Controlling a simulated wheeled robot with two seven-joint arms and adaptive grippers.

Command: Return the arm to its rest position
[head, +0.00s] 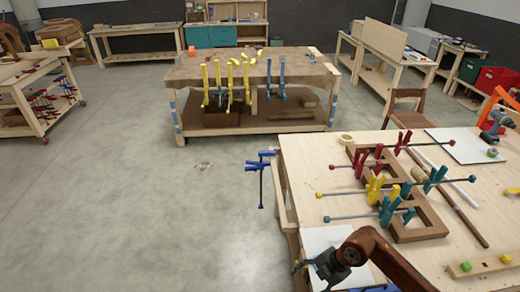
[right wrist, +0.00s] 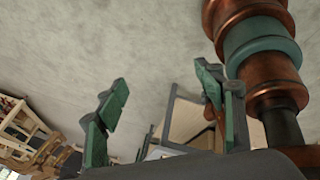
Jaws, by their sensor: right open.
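My right arm, copper-brown, comes in at the bottom of the head view. Its dark gripper (head: 329,268) is over the near left corner of the wooden workbench (head: 308,172), above a white sheet (head: 318,238). In the right wrist view the right gripper (right wrist: 162,88) has its two green fingers wide apart, with nothing between them. The fingertips are mostly hidden in the head view by the gripper body. My left gripper is not in view.
On the workbench lie brown chair frames (head: 424,226) with red, yellow and teal bar clamps. A blue clamp (head: 261,178) hangs at the bench's left edge. Another bench (head: 205,77) with yellow and blue clamps stands behind. The floor (head: 120,190) on the left is clear.

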